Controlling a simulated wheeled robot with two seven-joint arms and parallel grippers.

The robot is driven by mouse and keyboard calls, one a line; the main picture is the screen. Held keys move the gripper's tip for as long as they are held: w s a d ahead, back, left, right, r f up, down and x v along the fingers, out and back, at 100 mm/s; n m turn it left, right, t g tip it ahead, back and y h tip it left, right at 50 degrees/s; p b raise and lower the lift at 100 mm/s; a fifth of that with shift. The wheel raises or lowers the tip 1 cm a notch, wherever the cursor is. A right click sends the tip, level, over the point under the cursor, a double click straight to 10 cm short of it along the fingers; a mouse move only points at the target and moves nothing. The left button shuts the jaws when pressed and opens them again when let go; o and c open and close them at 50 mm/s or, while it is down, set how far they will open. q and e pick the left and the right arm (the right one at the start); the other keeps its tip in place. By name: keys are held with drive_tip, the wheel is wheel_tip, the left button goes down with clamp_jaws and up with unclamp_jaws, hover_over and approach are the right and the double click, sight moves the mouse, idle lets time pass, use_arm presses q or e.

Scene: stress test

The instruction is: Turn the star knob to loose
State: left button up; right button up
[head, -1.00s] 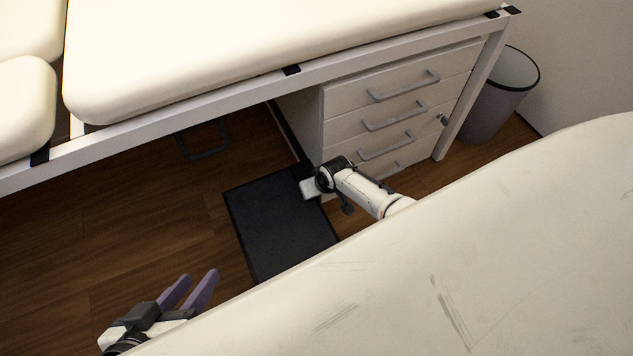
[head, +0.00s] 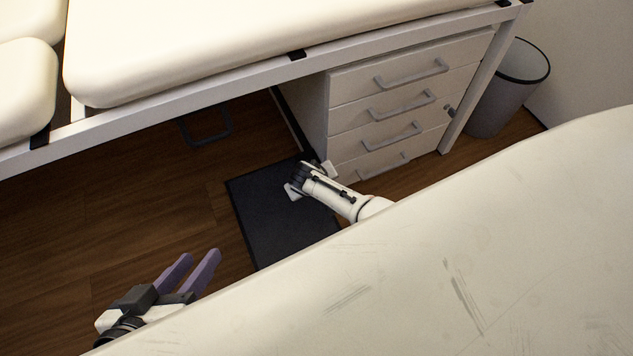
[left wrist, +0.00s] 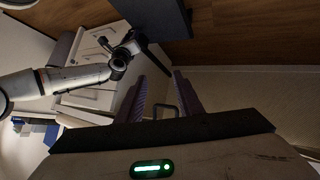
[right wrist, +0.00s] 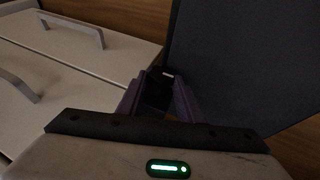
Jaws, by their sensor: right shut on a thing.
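My right gripper shows in the right wrist view (right wrist: 158,100), with its purple fingers closed around a small dark piece (right wrist: 157,88) with a pale mark on it. This is probably the star knob, but it is too dark to make out its lobes or where its mark points. In the head view my right wrist is over the dark panel on the floor, and its fingertips are hidden. My left gripper (head: 190,275) is open and empty at the lower left, well away from the knob. It also shows in the left wrist view (left wrist: 163,97).
A white drawer unit (head: 345,90) with grey handles stands beside my right wrist. A dark flat panel (head: 265,220) lies by it. A small dark fitting (head: 448,110) is by the table leg. The cream-padded table (head: 200,50) overhangs; a grey bin (head: 505,95) stands right.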

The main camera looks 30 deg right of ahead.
drive_tip(key=shift+s, duration=0.1)
drive_tip(key=o, duration=0.7)
use_arm(q)
drive_tip(key=shift+s+f, duration=0.1)
drive_tip(key=shift+f, duration=0.1)
use_arm(e)
drive_tip(key=o, duration=0.3)
drive_tip(key=shift+r, duration=0.15)
use_arm(q)
drive_tip(key=shift+s+a+f+n+y+p, duration=0.15)
drive_tip(key=shift+s+a+y+p, duration=0.15)
drive_tip(key=shift+a+p, duration=0.75)
drive_tip(key=shift+s+a+n+y+p, duration=0.2)
drive_tip(key=shift+a+y+p, duration=0.25)
drive_tip(key=shift+p, duration=1.15)
drive_tip(key=shift+s+a+f+n+y+p, duration=0.15)
drive_tip(key=shift+s+a+y+p, duration=0.15)
drive_tip(key=shift+a+p, duration=0.75)
use_arm(e)
drive_tip(key=shift+p+v, duration=0.3)
drive_tip(key=shift+v, duration=4.7)
use_arm(q)
drive_tip(key=shift+d, duration=0.3)
use_arm(e)
drive_tip(key=shift+s+a, duration=0.1)
